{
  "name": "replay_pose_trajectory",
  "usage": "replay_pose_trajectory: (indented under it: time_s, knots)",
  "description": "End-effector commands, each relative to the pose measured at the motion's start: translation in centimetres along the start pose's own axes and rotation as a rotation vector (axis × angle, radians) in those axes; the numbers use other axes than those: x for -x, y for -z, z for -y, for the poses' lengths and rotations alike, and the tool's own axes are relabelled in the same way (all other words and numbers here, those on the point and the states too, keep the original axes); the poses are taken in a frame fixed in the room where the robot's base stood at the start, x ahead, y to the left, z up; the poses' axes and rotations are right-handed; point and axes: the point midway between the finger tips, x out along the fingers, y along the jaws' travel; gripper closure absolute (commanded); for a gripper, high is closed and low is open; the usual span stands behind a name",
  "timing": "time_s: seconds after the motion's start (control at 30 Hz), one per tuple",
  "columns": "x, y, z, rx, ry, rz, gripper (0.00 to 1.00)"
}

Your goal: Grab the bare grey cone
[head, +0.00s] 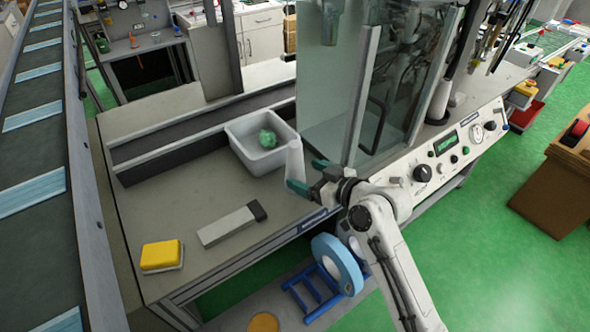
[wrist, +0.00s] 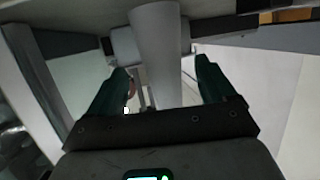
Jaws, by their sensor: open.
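The bare grey cone (head: 295,160) stands upright near the front edge of the grey bench, just right of a grey tub. My gripper (head: 310,176) is open, coming from the right, with its green fingers near the cone. In the wrist view the cone (wrist: 158,50) rises between and beyond the two open fingers (wrist: 165,82). I cannot tell whether either finger touches it. The cone's lower part is partly hidden by the gripper in the wrist view.
The grey tub (head: 235,140) holds a crumpled green thing (head: 267,139). A glass-walled cabinet (head: 335,95) with a control panel (head: 450,145) stands close on the right. A grey block with a black end (head: 228,225) and a yellow pad (head: 162,256) lie on the bench to the left.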

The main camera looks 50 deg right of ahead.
Motion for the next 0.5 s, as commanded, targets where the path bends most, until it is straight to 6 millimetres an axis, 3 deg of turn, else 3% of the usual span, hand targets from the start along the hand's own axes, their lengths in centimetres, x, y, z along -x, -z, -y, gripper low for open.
replay_pose_trajectory:
  time_s: [0.27, 0.5]
  knots:
    - [-2.1, 0.2, 0.1, 0.000, 0.000, 0.001, 0.17]
    - [-5.5, 0.1, 0.3, 0.000, 0.001, 0.002, 0.17]
